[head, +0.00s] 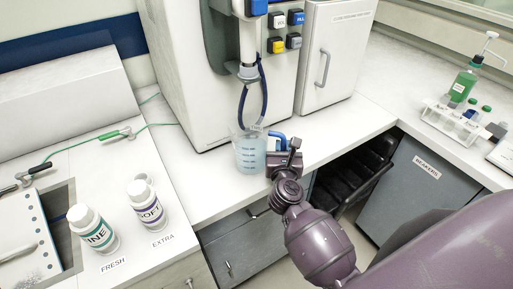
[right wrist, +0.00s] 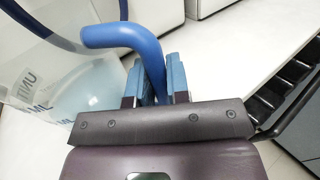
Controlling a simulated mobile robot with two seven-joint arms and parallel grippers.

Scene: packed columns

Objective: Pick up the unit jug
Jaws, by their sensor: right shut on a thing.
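The unit jug (head: 250,156) is a clear, light-blue jug with printed markings and a blue handle. It stands upright at the counter's front, below the white machine's nozzle and hanging hose. My right gripper (head: 286,152) is at the jug's right side, shut on the blue handle. In the right wrist view the blue handle (right wrist: 124,38) runs down between the two blue-padded fingers of the gripper (right wrist: 156,80). The jug's clear body (right wrist: 88,92) shows at the left there, with part of its lettering. Whether the jug's base touches the counter cannot be told. My left gripper is not in view.
The white machine (head: 180,80) with its hanging hose (head: 264,100) stands close behind the jug. White bottles (head: 92,230) labelled FINE and SOFT (head: 147,205) stand at the left. A test-tube rack (head: 455,122) and green pump bottle (head: 464,84) are far right. Counter right of the jug (head: 345,125) is clear.

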